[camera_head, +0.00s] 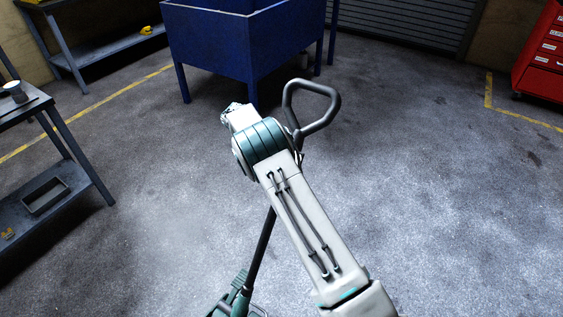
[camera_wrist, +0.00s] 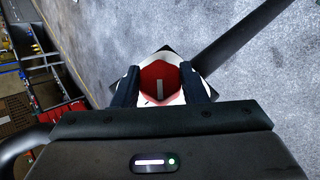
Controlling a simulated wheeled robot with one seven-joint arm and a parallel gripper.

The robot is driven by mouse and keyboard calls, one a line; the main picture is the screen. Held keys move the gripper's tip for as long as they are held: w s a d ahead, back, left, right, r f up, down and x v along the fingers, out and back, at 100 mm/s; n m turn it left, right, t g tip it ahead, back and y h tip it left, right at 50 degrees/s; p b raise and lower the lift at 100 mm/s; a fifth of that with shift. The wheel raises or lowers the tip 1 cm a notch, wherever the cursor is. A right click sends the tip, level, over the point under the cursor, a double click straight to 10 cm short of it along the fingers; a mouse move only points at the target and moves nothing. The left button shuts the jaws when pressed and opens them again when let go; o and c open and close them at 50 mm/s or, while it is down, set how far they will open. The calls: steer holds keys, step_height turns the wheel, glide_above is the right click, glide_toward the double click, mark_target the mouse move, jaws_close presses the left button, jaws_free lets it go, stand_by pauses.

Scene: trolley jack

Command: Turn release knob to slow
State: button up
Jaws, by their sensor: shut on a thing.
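In the wrist view my gripper (camera_wrist: 160,92) is shut on the red release knob (camera_wrist: 160,77), with one dark finger on each side of it. The knob has a pale line mark on its face and a white plate with dark corners behind it. I cannot read any slow marking. In the head view the trolley jack's grey loop handle (camera_head: 311,118) stands up behind my arm. Its dark shaft (camera_head: 262,250) runs down to the green jack body (camera_head: 236,300) at the bottom edge. My arm hides the knob and my fingers there.
A blue bin on legs (camera_head: 215,45) stands behind the handle. A grey workbench (camera_head: 65,145) is at the left and a red drawer cabinet (camera_head: 543,60) at the far right. The floor to the right of my arm is clear.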

stand_by(0.4)
steer(key=o, duration=1)
steer(key=shift+c, duration=0.2)
